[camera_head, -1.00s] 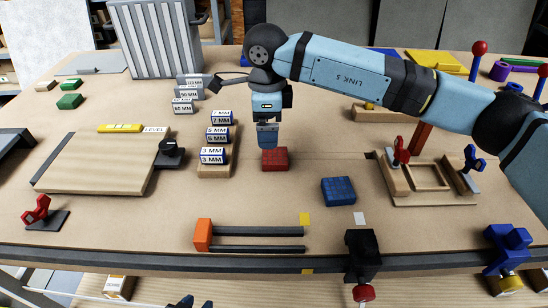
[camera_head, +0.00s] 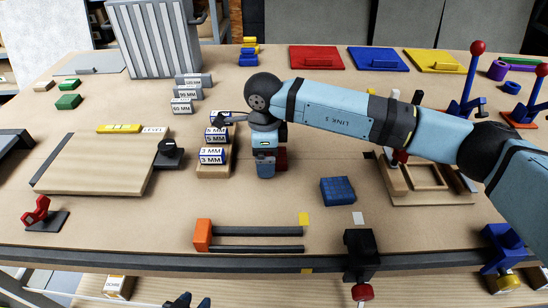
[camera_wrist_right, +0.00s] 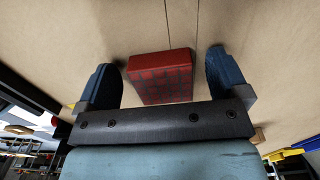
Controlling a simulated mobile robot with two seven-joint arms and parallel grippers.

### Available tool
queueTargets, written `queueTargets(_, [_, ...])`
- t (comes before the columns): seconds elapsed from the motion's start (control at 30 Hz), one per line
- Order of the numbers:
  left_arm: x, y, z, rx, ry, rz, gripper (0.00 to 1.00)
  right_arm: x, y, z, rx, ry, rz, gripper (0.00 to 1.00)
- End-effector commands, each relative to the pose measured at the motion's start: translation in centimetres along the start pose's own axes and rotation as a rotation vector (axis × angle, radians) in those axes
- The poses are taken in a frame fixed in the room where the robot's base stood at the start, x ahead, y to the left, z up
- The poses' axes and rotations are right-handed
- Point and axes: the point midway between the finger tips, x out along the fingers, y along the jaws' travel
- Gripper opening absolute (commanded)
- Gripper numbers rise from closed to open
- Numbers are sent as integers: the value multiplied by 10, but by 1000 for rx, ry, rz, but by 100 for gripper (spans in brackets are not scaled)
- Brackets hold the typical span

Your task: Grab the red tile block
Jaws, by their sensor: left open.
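The red tile block (camera_head: 282,158) lies on the bench, partly hidden behind my right gripper (camera_head: 265,167), whose arm comes in from the right. In the right wrist view the red tile block (camera_wrist_right: 162,77) sits between the two spread blue fingers of the right gripper (camera_wrist_right: 165,82), with a gap on each side. That gripper is open and empty. The tips of my left gripper (camera_head: 188,301) show at the bottom edge of the head view, apart and empty, far from the block.
A blue tile block (camera_head: 338,191) lies to the right of the red one. A wooden rack of labelled gauge blocks (camera_head: 213,171) stands close on the left. A wooden fixture (camera_head: 430,190) with clamps is at the right. An orange-ended fork (camera_head: 203,234) lies in front.

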Motion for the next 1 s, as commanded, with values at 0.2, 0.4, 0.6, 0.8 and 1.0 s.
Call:
queueTargets(0.2, [1,2,-1,-9,3,0,43,0,0,0,0,0,0,43])
queueTargets(0.4, [0,2,-2,-7,5,0,43,-1,0,0,0,0,0,35])
queueTargets(0.6, [-1,0,-2,2,5,1,43,-5,0,0,0,-1,-1,35])
queueTargets(0.8, [-1,-2,-1,10,2,1,43,-29,-1,0,0,-1,-3,35])
queueTargets(1.0, [0,-2,0,10,3,1,43,-80,-1,0,0,-2,-6,35])
